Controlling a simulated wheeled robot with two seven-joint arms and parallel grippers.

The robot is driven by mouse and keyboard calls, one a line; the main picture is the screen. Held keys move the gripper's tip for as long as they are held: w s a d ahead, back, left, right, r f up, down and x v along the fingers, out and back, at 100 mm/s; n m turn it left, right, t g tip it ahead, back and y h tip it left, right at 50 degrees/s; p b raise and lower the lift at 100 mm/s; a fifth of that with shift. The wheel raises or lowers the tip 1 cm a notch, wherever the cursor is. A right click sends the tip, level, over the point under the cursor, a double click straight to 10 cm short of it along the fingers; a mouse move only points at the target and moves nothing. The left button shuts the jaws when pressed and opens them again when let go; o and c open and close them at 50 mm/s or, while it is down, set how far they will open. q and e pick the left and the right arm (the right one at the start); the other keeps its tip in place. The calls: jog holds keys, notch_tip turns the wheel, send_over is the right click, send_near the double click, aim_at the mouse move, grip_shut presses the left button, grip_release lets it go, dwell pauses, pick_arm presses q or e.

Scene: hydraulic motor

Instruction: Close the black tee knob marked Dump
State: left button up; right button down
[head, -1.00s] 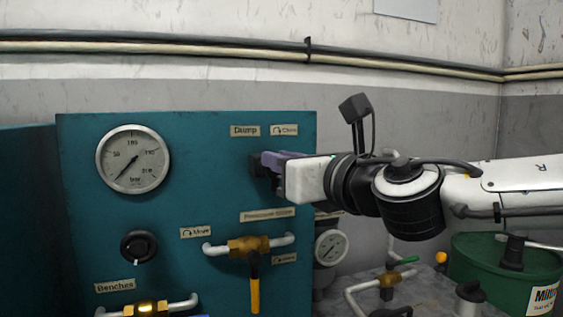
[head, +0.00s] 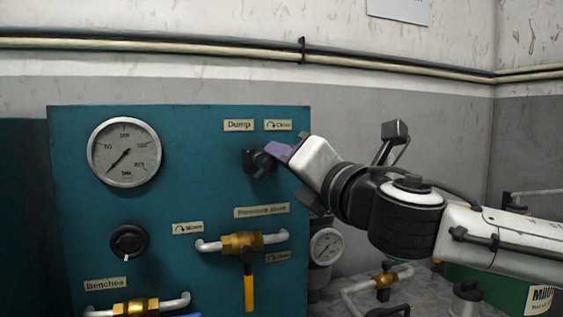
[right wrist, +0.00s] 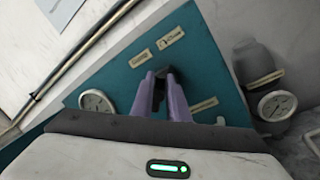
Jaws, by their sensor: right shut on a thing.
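The black tee knob (head: 257,162) sits on the teal panel (head: 195,150) under the "Dump" label (head: 239,125). My right gripper (head: 275,153), with purple fingers, reaches it from the right, tilted down to the right. It is shut on the knob, and its fingers hide part of it. In the right wrist view the two purple fingers (right wrist: 167,92) stand on either side of the dark knob (right wrist: 160,78). My left gripper is not in view.
A round gauge (head: 124,152) and a black round knob (head: 129,241) are at the panel's left. A brass valve with a yellow handle (head: 249,290) is below the tee knob. A smaller gauge (head: 325,246) and a green drum (head: 480,285) stand to the right.

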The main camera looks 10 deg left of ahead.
jog(key=f+m+b, duration=0.1)
jog(key=m, duration=0.2)
jog(key=m+t+h+b, duration=0.1)
jog(key=m, duration=0.3)
jog(key=f+m+t+b, duration=0.1)
jog(key=m, duration=0.3)
jog(key=shift+s+a+f+h+b, duration=0.15)
jog(key=shift+a+f+h+b, duration=0.1)
jog(key=shift+f+h+b, duration=0.1)
jog(key=c, duration=1.8)
grip_release()
jog(key=shift+r, duration=0.1)
jog(key=shift+c, duration=0.2)
jog(key=shift+o, duration=0.9)
jog(key=shift+a+r, duration=0.1)
jog(key=shift+d+m, duration=0.25)
jog(key=shift+m, duration=0.05)
